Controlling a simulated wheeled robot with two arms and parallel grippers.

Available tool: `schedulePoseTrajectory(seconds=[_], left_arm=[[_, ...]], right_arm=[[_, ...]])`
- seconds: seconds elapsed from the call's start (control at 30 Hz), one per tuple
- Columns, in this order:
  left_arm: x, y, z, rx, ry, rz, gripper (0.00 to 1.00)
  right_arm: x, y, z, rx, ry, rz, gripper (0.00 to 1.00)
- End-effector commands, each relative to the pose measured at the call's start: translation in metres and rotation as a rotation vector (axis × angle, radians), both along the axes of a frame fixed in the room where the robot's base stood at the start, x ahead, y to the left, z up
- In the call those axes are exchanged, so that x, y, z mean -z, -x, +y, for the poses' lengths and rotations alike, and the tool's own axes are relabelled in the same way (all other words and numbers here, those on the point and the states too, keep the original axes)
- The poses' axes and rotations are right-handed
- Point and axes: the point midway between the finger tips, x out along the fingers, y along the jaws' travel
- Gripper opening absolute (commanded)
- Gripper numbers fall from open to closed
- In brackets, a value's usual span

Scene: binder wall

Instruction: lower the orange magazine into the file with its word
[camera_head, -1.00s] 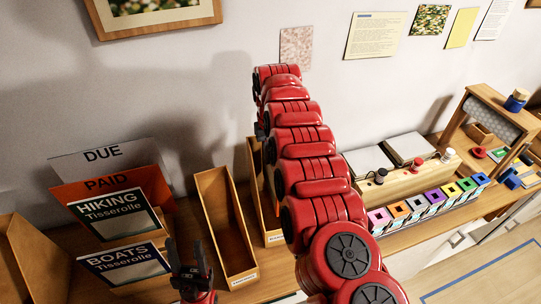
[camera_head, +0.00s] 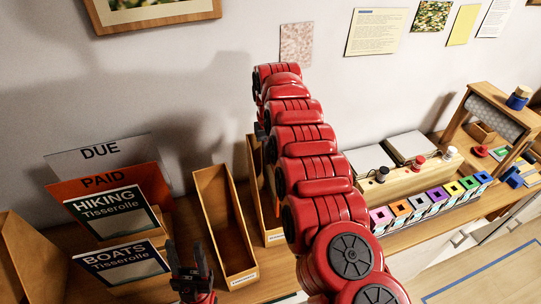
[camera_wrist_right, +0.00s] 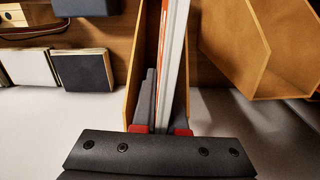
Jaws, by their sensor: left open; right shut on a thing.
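The orange magazine (camera_wrist_right: 173,50) shows edge-on in the right wrist view, with a pale edge beside its orange face. My right gripper (camera_wrist_right: 162,112) is shut on it. It stands roughly upright between the walls of a wooden file (camera_wrist_right: 146,45); I cannot tell how deep it sits. In the head view my right arm hides the gripper and most of that file (camera_head: 256,180); only a thin orange sliver shows beside the arm. The file's label is partly hidden and unreadable. My left gripper (camera_head: 190,258) is open and empty, low at the left.
Another wooden file (camera_head: 214,200) stands empty to the left. Further left are cards marked DUE (camera_head: 98,150) and PAID (camera_head: 88,185), and HIKING (camera_head: 112,212) and BOATS (camera_head: 122,262) magazines. A coloured block row (camera_head: 430,200) and wooden stand (camera_head: 490,110) are at the right.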

Motion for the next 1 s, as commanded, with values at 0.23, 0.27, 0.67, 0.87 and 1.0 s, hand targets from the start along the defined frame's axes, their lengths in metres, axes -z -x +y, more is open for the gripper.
schedulePoseTrajectory(seconds=[0.23, 0.27, 0.67, 0.87, 1.0], left_arm=[[0.011, 0.000, 0.000, 0.000, 0.000, 0.000, 0.50], [0.012, 0.000, 0.000, 0.000, 0.000, 0.000, 0.50], [0.024, 0.000, 0.000, 0.000, 0.000, 0.000, 0.50], [0.024, 0.000, 0.000, 0.000, 0.000, 0.000, 0.50], [0.024, 0.000, 0.000, 0.000, 0.000, 0.000, 0.50]], right_arm=[[0.012, 0.000, 0.000, 0.000, 0.000, -0.001, 0.00], [0.013, 0.000, 0.000, 0.000, 0.000, -0.001, 0.00], [0.028, 0.000, 0.000, 0.000, 0.000, 0.000, 0.00], [0.027, 0.000, 0.000, 0.000, 0.000, 0.000, 0.00], [0.027, 0.000, 0.000, 0.000, 0.000, 0.000, 0.00]])
